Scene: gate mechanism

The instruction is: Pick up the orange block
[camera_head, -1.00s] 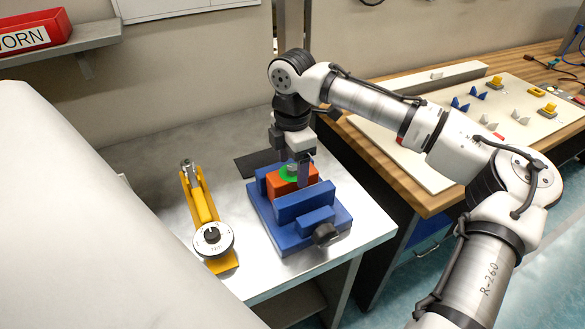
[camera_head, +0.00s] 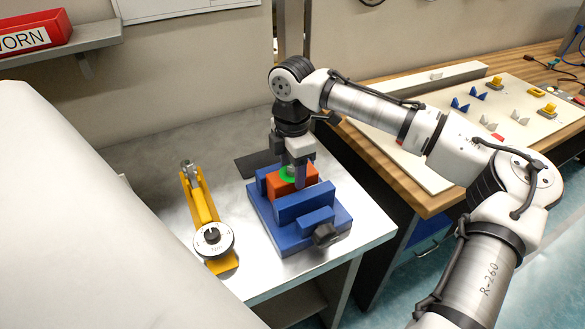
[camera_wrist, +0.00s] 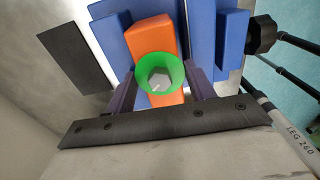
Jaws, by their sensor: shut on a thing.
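The orange block (camera_head: 280,186) sits between the blue jaws of the blue vise (camera_head: 308,232). A green ring (camera_head: 289,180) with a grey piece in its middle is on top of the block. In the wrist view the orange block (camera_wrist: 151,36) runs up from under the green ring (camera_wrist: 143,88). My gripper (camera_head: 291,176) points down at the block from above. In the wrist view its two dark fingers (camera_wrist: 160,82) stand on either side of the block and ring, shut on the block. The exact finger contact is partly hidden.
A yellow fixture with a round dial (camera_head: 212,240) stands left of the vise on the grey table (camera_head: 160,160). A dark flat plate (camera_head: 256,162) lies behind the vise. The vise's black knob (camera_head: 325,235) faces front right. A wooden bench (camera_head: 440,200) stands at the right.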

